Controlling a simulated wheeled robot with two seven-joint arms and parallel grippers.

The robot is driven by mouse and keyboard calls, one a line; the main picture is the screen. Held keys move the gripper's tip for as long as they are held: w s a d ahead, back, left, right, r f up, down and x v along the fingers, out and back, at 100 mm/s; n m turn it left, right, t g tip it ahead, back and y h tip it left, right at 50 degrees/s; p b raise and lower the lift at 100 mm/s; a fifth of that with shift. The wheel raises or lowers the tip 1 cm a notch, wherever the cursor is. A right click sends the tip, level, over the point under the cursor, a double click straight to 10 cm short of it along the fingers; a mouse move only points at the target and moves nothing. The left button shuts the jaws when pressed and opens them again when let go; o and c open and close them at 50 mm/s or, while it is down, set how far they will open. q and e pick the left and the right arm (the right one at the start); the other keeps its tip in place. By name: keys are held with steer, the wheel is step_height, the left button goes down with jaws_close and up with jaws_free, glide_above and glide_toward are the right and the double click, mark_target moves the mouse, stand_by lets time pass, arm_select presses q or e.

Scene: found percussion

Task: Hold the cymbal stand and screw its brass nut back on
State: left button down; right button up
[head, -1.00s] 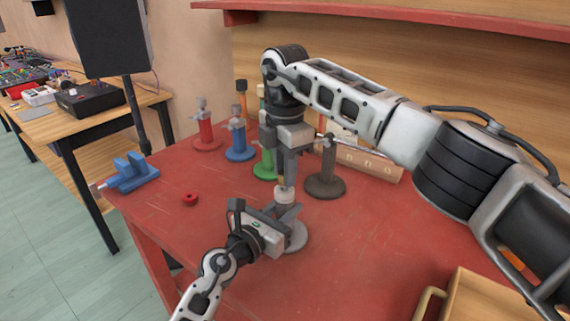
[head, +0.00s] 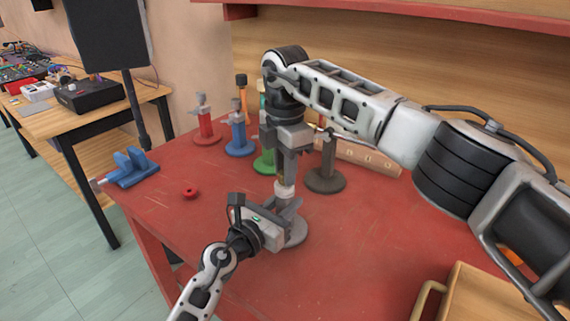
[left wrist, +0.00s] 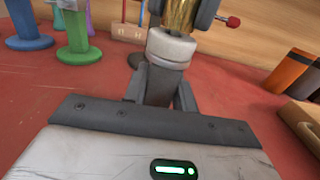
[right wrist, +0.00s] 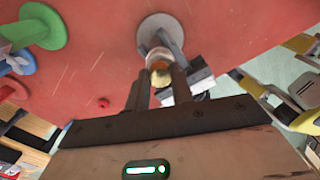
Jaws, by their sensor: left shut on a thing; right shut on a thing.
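The cymbal stand stands upright on the red table, with a round grey base (head: 297,232) and a pale grey collar (head: 285,191) near its top. My left gripper (head: 284,212) is shut on the stand's post (left wrist: 158,86), below the collar, which also shows in the left wrist view (left wrist: 170,48). My right gripper (head: 286,172) comes down from above and is shut on the brass nut (left wrist: 179,14), directly over the collar. The nut also shows between its fingers in the right wrist view (right wrist: 161,78). The fingers hide the thread, and I cannot tell how far the nut is engaged.
Red (head: 207,130), blue (head: 239,143), green (head: 264,163) and dark (head: 325,178) stands are behind. A wooden box (head: 485,296) is at the front right.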

steer(key=m, duration=1.3)
steer(key=o, duration=1)
steer(key=shift+c, duration=0.2)
steer(key=shift+r, duration=0.15)
steer(key=shift+r, duration=2.15)
steer(key=shift+c, duration=0.5)
